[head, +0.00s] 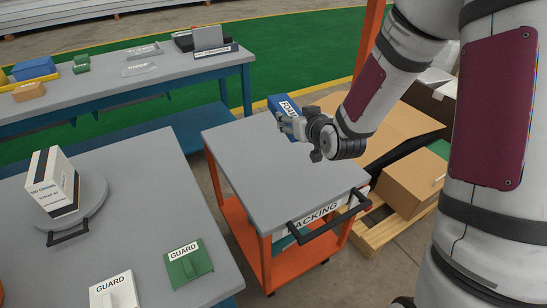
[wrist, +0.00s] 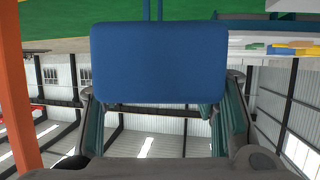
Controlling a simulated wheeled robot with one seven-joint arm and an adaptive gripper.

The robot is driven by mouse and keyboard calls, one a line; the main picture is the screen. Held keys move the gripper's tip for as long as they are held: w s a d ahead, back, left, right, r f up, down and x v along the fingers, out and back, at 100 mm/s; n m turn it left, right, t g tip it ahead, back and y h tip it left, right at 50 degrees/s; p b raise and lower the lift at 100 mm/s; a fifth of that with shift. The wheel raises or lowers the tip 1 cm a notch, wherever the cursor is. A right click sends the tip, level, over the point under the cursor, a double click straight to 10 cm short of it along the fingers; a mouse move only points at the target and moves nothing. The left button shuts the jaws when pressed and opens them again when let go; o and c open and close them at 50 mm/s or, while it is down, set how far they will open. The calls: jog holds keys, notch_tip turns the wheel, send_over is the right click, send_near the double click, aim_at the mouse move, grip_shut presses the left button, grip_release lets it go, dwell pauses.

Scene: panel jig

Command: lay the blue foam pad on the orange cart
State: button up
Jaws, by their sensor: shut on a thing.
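The blue foam pad (head: 283,103) is held in my gripper (head: 290,121) in the head view, above the far end of the orange cart. In the wrist view the pad (wrist: 158,62) fills the upper middle, with a gripper finger on each side of it. The orange cart (head: 250,165) has a grey top, orange legs and a black handle at the front right. Its top is bare. From the head view I cannot tell how high the pad is above it. The far side of the pad is hidden.
A grey table (head: 140,230) at the left holds a box on a round plate (head: 85,197) and two guard pieces. A bench (head: 120,85) stands behind. Cardboard boxes (head: 405,180) lie on a pallet to the right. An orange post (head: 370,40) rises behind my arm.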

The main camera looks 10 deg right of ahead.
jog(key=f+y+b, duration=0.1)
jog(key=f+b, duration=0.4)
jog(key=b, duration=0.2)
jog(key=f+n+b, duration=0.1)
jog(key=f+b, duration=0.5)
jog(key=b, duration=0.1)
jog(key=f+n+y+b, duration=0.1)
jog(key=f+b, duration=0.4)
jog(key=b, duration=0.2)
jog(key=shift+d+f+y, duration=0.3)
jog(key=shift+d+f, duration=0.05)
jog(key=shift+f, duration=0.05)
jog(key=b, duration=0.6)
send_over(271, 155)
jog(key=shift+f, duration=0.7)
jog(key=shift+w+f+b, duration=0.1)
jog(key=shift+f+b, duration=0.7)
jog(key=shift+f, duration=1)
jog(key=shift+f, duration=0.15)
jog(key=o, duration=1)
jog(key=shift+d, duration=0.1)
jog(key=shift+o, duration=0.7)
